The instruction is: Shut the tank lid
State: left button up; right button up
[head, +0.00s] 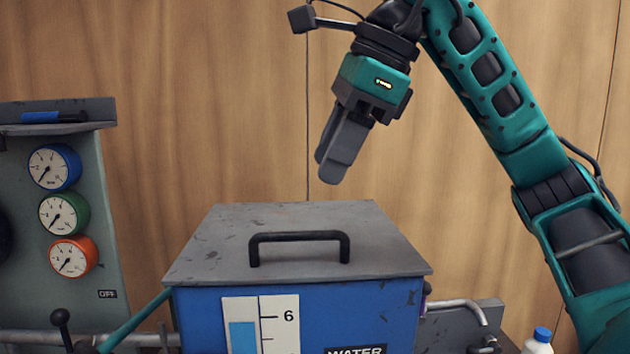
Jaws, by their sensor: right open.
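The blue tank (390,308) stands at the bottom middle of the head view. It carries a level scale and a label reading WATER. Its grey lid (215,250) lies flat across the top and looks shut. A black bar handle (300,237) runs along the lid's front part. My right gripper (332,180) hangs above the lid's back part, pointing down and a little left. It is open and empty, apart from the lid and handle; its fingers overlap from this side. My left gripper is not in view.
A grey panel (100,190) with blue, green and red gauges stands at left, with a shelf (60,113) on top. A grey pipe (455,305) and a blue-capped bottle (540,340) are at lower right. A wooden wall is behind.

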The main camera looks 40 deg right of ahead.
jog(key=shift+p+v, duration=0.4)
jog(key=shift+v, duration=0.85)
jog(key=shift+f, duration=0.1)
